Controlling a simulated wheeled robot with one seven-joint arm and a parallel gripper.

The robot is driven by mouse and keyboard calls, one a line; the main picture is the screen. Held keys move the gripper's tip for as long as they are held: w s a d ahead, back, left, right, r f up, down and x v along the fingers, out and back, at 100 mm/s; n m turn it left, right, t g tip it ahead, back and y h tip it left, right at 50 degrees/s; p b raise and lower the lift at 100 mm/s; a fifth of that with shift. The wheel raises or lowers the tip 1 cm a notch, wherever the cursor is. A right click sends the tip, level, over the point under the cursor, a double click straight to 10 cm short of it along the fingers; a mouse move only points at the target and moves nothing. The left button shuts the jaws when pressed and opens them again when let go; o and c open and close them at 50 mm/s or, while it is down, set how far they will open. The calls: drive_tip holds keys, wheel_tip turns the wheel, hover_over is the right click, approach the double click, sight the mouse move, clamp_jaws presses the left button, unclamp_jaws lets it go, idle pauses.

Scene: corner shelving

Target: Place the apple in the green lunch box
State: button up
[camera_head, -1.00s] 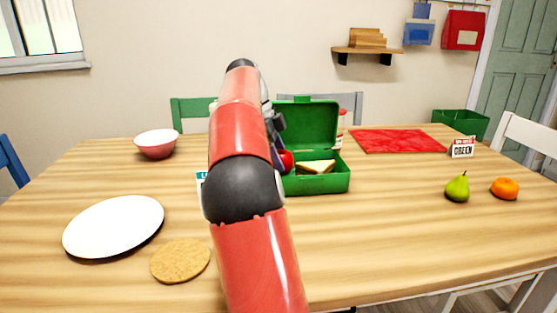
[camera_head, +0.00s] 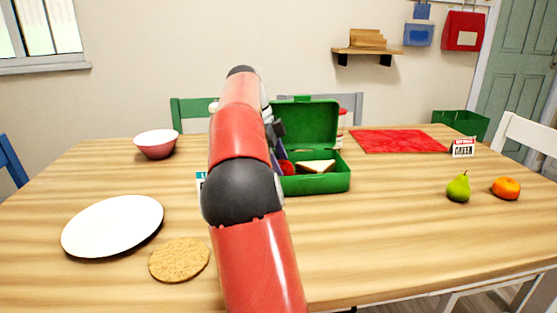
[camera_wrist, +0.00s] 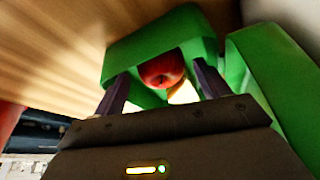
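The green lunch box (camera_head: 325,184) stands open on the table, its lid (camera_head: 305,122) raised at the back. A sandwich (camera_head: 317,167) lies in it. The red apple (camera_head: 287,168) is low at the box's left side, left of the sandwich, partly hidden by my arm. In the wrist view the apple (camera_wrist: 162,70) is inside the green walls, between and beyond my gripper's (camera_wrist: 162,82) two spread fingers, with gaps on both sides. My gripper is open above the box; in the head view my arm mostly hides it.
A white plate (camera_head: 113,226), a cork mat (camera_head: 180,260) and a pink bowl (camera_head: 157,144) are on the left. A pear (camera_head: 458,187), an orange fruit (camera_head: 506,188), a small sign (camera_head: 463,147) and a red cloth (camera_head: 398,141) are on the right. The front right table is clear.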

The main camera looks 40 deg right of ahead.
drive_tip(key=p+v, duration=0.1)
drive_tip(key=v, duration=0.1)
drive_tip(key=p+v, duration=0.1)
drive_tip(key=v, duration=0.1)
drive_tip(key=p+v, duration=0.1)
drive_tip(key=v, duration=0.1)
drive_tip(key=shift+d+r, duration=0.2)
drive_tip(key=shift+r, duration=0.2)
drive_tip(key=shift+v, duration=1)
drive_tip(key=shift+a, duration=0.1)
